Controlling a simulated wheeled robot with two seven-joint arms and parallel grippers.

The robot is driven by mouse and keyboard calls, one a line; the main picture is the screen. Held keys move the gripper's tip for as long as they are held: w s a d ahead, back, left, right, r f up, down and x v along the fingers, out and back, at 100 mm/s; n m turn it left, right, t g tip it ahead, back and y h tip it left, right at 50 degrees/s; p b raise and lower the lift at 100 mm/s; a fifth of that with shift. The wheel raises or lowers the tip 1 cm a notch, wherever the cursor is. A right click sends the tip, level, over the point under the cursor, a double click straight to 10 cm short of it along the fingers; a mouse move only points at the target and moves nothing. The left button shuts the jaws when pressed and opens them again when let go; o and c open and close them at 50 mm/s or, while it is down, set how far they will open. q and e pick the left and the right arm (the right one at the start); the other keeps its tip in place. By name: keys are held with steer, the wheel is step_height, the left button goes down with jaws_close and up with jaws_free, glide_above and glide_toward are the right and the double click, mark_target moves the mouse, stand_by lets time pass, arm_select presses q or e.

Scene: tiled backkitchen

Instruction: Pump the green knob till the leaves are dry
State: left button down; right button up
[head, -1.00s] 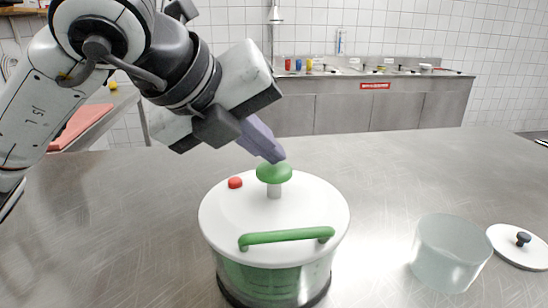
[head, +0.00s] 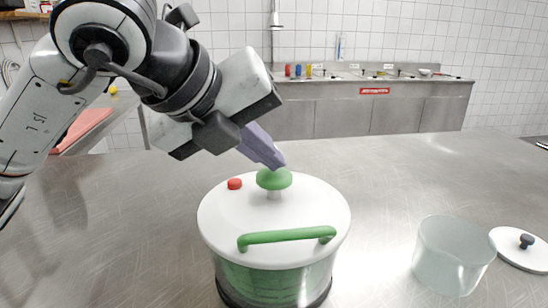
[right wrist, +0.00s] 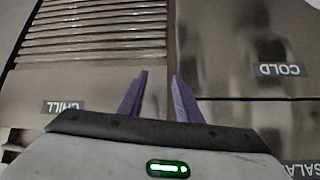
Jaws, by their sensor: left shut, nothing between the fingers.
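A salad spinner (head: 225,215) with a white lid and a clear bowl stands on the steel table. Green shows through its bowl wall. Its green knob (head: 273,179) sits on a short pale stem at the middle of the lid. A green handle (head: 287,236) crosses the lid's front, and a red button (head: 234,184) is at its left. My left gripper (head: 280,163) is shut and empty, its tips on or just above the knob's top. My right gripper (right wrist: 158,95) shows in the right wrist view with its two fingers apart and nothing between them.
A translucent tub (head: 452,257) stands to the right of the spinner, with a white lid with a dark knob (head: 520,248) beside it. The table (head: 390,180) is bare behind them.

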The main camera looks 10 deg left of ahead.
mark_target(268, 177)
arm_select(q)
steer(key=shift+f, duration=0.4)
steer(key=shift+r, duration=0.1)
steer(key=shift+r+p, duration=0.9)
steer(key=shift+r, duration=1.25)
step_height(268, 177, up, 5)
steer(key=p, duration=0.3)
stand_by(1.8)
